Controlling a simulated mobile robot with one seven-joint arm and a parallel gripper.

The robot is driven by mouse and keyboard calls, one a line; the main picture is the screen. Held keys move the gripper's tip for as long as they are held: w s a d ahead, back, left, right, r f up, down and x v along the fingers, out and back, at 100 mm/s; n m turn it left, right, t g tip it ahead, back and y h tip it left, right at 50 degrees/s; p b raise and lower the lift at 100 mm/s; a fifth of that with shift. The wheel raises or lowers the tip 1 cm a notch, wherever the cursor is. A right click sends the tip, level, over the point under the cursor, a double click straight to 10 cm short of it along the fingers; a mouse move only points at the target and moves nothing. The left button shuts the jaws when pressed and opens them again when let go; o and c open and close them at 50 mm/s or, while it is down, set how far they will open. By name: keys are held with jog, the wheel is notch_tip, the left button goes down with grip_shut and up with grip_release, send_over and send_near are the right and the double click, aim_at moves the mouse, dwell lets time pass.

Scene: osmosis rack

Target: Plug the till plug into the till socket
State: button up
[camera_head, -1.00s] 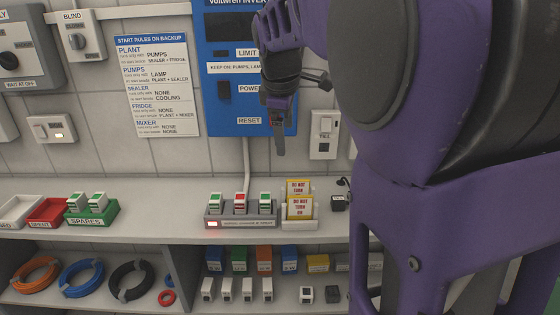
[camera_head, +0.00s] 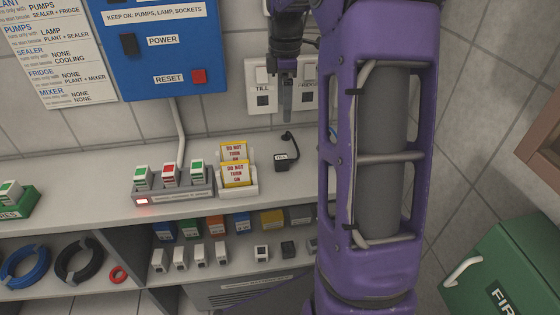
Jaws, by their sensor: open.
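The till plug (camera_head: 281,161) is a small black block with a white label, lying on the shelf top below the wall sockets. Its dark cord (camera_head: 289,137) curls behind it. My gripper (camera_head: 287,108) points down in front of the plate, just right of the till socket in the picture. It is open and empty, above the plug and apart from it. The fingers overlap in this view, so the gap between them is hidden.
A card holder (camera_head: 238,193) with yellow DO NOT TURN ON cards stands left of the plug. Further left is a grey rack (camera_head: 150,199) with three small modules. A FRIDGE socket plate (camera_head: 309,97) is partly behind my arm. Shelf around the plug is mostly clear.

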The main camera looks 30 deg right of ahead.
jog(key=shift+a+f, duration=0.1)
jog(key=shift+a, duration=0.15)
jog(key=b, duration=0.2)
send_over(281, 158)
jog(key=f, duration=1.2)
jog(key=shift+w+d, duration=0.15)
jog(key=shift+d, duration=0.1)
jog(key=shift+f, duration=0.1)
jog(key=shift+f, duration=0.1)
jog(key=f+b, duration=0.1)
jog(key=f, duration=0.4)
jog(key=shift+a, duration=0.2)
